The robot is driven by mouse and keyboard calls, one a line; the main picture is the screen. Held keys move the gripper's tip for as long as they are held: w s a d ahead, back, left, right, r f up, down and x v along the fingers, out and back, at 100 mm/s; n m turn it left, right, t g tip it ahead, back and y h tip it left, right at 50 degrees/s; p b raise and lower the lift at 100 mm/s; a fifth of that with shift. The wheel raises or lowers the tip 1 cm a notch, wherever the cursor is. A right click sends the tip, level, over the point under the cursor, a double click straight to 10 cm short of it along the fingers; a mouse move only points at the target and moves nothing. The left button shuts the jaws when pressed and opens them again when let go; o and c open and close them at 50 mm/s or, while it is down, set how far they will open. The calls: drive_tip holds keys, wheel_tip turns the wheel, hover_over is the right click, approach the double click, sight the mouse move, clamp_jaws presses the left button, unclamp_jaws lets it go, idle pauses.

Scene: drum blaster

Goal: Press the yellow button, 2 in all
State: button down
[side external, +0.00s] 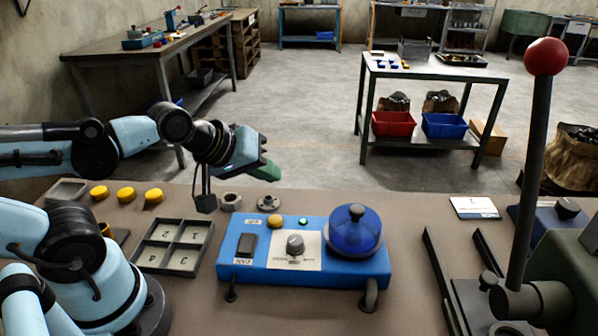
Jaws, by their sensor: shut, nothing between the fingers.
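A blue control box (315,272) stands on the bench in the middle of the side external view. A small round yellow button (274,221) sits on its top near the back left edge. My gripper (268,172) is above and behind the box, up and slightly left of the button, and clear of it. It is shut, with green fingertips pointing right and down. Nothing shows between the fingers.
Several yellow caps (126,194) and a divided tray (172,272) lie left. A red-balled lever (545,57) rises right.

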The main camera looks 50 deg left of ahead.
sight(270, 221)
drive_tip(key=shift+f, duration=3.6)
drive_tip(key=shift+f, duration=0.15)
drive_tip(key=shift+f, duration=0.3)
drive_tip(key=shift+f, duration=0.45)
drive_tip(key=shift+r, duration=0.1)
idle(0.3)
drive_tip(key=shift+r, duration=0.75)
drive_tip(key=shift+r, duration=0.15)
drive_tip(key=shift+r, duration=2.35)
